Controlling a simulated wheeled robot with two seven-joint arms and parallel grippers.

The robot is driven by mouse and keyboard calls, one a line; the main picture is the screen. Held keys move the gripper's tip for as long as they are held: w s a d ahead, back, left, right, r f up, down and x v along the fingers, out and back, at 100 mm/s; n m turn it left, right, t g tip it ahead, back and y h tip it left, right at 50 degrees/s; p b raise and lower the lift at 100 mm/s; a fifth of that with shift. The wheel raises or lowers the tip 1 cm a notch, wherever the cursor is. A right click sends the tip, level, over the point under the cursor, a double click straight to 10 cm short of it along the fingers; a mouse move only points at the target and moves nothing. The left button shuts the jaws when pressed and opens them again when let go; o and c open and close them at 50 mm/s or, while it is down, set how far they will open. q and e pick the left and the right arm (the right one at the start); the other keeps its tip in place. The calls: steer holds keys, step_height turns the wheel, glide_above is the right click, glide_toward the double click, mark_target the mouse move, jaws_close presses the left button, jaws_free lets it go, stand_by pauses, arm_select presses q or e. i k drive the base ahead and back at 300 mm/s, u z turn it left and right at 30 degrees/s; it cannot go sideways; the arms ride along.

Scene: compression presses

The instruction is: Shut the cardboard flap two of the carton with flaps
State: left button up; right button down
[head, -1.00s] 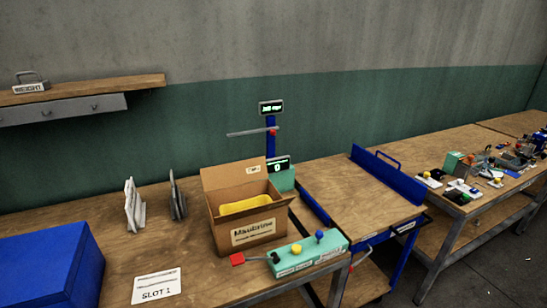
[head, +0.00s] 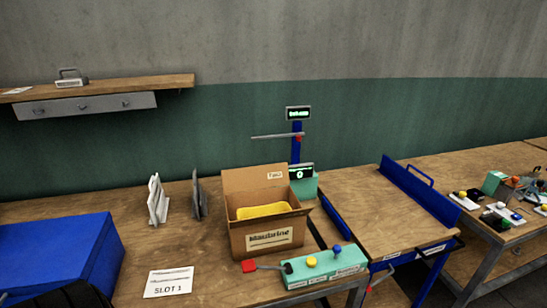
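The open cardboard carton (head: 236,238) stands on the wooden bench in the middle of the head view, with a printed label on its front. Its back flap (head: 250,182) stands up, leaning slightly back, and bears a small label that looks like "Two". A yellow item (head: 264,211) lies inside the carton. The side flaps are hard to make out at this size. A dark part, probably of my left arm, shows at the bottom left edge, well away from the carton. No gripper fingers show.
A green control box (head: 324,268) with a red-ended lever stands in front of the carton. A press column (head: 296,145) with a horizontal bar rises behind it. White and grey upright pieces and a blue box (head: 60,250) are to the left.

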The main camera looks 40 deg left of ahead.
mark_target(268, 175)
steer(key=i, duration=0.55)
steer(key=u, duration=2.45)
